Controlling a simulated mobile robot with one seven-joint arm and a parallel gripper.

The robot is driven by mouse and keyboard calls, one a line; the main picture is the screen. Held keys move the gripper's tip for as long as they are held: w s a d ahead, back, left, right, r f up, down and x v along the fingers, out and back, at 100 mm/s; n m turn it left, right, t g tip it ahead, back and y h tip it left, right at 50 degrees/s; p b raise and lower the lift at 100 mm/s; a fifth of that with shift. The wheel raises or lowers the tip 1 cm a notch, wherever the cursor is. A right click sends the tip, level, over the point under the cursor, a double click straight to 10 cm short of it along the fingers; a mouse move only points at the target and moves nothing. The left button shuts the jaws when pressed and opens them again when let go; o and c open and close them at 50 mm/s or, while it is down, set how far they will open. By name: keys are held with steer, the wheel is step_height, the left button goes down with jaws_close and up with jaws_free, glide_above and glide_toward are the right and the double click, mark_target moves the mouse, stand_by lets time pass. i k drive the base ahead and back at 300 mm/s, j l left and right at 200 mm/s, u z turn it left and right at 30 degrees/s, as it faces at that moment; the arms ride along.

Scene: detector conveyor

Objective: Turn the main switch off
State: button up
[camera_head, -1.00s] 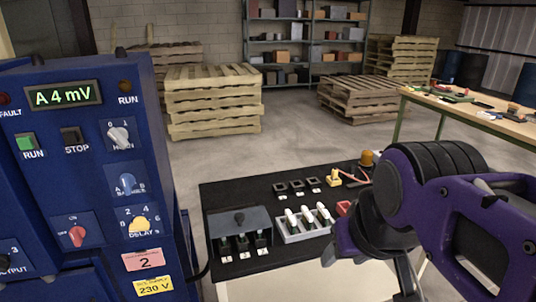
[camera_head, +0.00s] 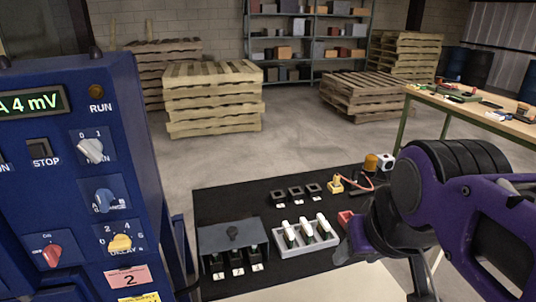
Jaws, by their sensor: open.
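The main switch (camera_head: 92,150) is a pale grey rotary knob on the upper right of the blue cabinet's (camera_head: 72,190) front, under 0 and 1 marks. Its grip lies slanted from upper left to lower right; which mark it points to I cannot tell for sure. A blue knob (camera_head: 105,199), a yellow delay knob (camera_head: 120,243) and a red knob (camera_head: 51,255) sit below it.
A wooden worktable (camera_head: 480,115) is at right. Pallets (camera_head: 213,98) stand behind on open floor.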

mark_target(51, 252)
steer(key=u, duration=1.9)
steer(key=j+u, duration=0.15)
steer(key=j, duration=1.45)
steer(key=k+l+z, duration=0.15)
steer(key=l, duration=0.45)
